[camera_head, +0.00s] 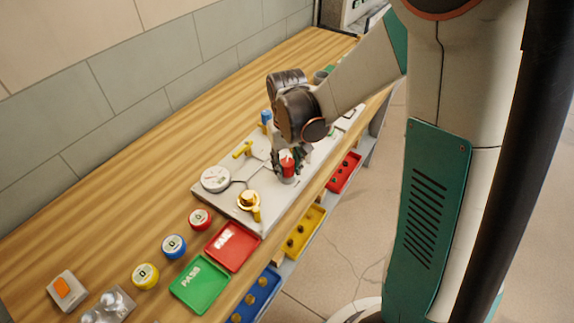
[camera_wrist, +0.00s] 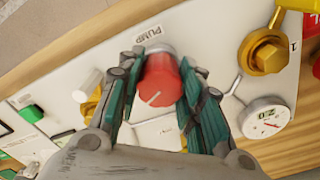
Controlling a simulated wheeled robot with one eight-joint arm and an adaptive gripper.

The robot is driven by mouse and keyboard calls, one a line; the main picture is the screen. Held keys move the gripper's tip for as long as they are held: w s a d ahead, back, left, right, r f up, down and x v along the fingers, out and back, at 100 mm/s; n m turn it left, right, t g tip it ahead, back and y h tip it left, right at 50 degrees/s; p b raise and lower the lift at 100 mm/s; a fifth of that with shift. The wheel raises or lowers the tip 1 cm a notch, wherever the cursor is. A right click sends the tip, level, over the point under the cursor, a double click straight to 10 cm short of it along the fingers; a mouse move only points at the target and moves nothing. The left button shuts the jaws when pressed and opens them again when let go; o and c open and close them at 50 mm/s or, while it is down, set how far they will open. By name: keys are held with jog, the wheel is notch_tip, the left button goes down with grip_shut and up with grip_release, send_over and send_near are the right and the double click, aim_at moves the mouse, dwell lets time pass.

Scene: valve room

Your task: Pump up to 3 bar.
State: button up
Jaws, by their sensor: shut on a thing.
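The red pump knob (camera_wrist: 160,85) has a white line on its top and stands on a light panel beside a PUMP label (camera_wrist: 153,33). It also shows in the head view (camera_head: 287,166). My gripper (camera_wrist: 163,65) is shut on the red knob, with a green-padded finger on either side. In the head view my gripper (camera_head: 288,158) comes down over the knob from above. A round white gauge (camera_wrist: 263,117) is at the right in the wrist view, tilted, its small reading hard to make out. The gauge is at the panel's left end in the head view (camera_head: 215,179).
A yellow valve (camera_head: 249,201), a yellow lever (camera_head: 243,149) and a blue-topped part (camera_head: 266,117) stand near the knob. Red (camera_head: 232,246) and green (camera_head: 199,283) trays lie in front of the panel's left end. Bins hang below the bench edge.

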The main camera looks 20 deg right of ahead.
aim_at(287, 162)
jog(key=m, duration=0.4)
jog(key=shift+m, duration=0.3)
dwell(0.3)
jog(key=o, duration=1.1)
notch_tip(287, 162, up, 12)
dwell(0.5)
